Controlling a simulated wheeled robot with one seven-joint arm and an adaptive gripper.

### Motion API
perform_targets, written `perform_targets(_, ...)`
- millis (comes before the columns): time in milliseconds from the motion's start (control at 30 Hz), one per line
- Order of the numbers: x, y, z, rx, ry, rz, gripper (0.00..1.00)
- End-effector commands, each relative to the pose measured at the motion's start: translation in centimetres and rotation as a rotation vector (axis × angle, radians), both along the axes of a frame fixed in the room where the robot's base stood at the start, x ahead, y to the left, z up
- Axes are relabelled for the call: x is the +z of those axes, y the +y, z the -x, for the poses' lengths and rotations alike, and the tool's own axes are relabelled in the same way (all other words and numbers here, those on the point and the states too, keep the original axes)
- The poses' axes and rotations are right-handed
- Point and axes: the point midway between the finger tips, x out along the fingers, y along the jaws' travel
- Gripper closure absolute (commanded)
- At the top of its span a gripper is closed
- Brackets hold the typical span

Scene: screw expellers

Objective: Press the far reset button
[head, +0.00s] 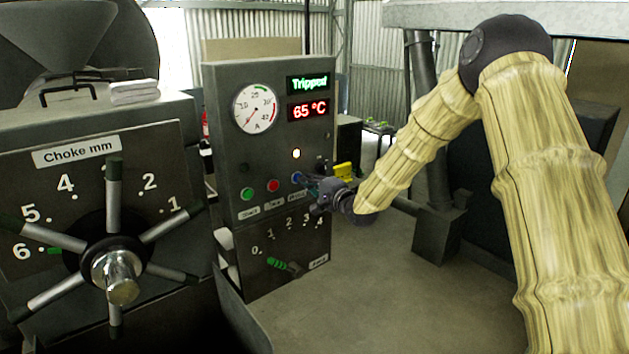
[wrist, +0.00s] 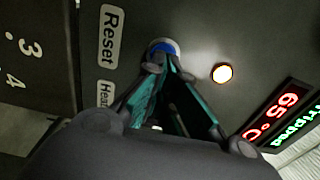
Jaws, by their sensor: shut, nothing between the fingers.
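In the wrist view the blue button (wrist: 163,45) sits beside the "Reset" label (wrist: 110,36), partly hidden by my fingertips. My gripper (head: 311,186) is shut and empty, pointing at the cabinet face right at the blue button. In the wrist view its teal-sided fingers (wrist: 161,64) meet over the button's edge. I cannot tell whether they touch or press it.
The cabinet display (head: 308,84) reads "Tripped", with 65 °C (head: 308,110) below. A white lamp (head: 296,153) is lit above the buttons. A numbered selector handle (head: 284,265) is below. A spoked choke wheel (head: 113,254) stands at left. Floor (head: 365,290) to the right is clear.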

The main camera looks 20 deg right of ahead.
Motion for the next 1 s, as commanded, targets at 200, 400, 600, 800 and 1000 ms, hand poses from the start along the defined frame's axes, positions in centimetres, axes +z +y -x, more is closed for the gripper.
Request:
perform_targets(200,-0.1,0.2,-0.5,0.000,0.001,-0.001,1.00)
perform_targets(400,-0.1,0.2,-0.5,0.000,0.000,-0.001,1.00)
perform_targets(600,-0.2,0.3,-0.9,0.000,-0.001,-0.001,1.00)
perform_targets(800,-0.2,0.8,-2.2,0.001,-0.001,-0.003,1.00)
perform_targets(1000,0.2,1.0,-2.4,0.001,-0.003,-0.001,1.00)
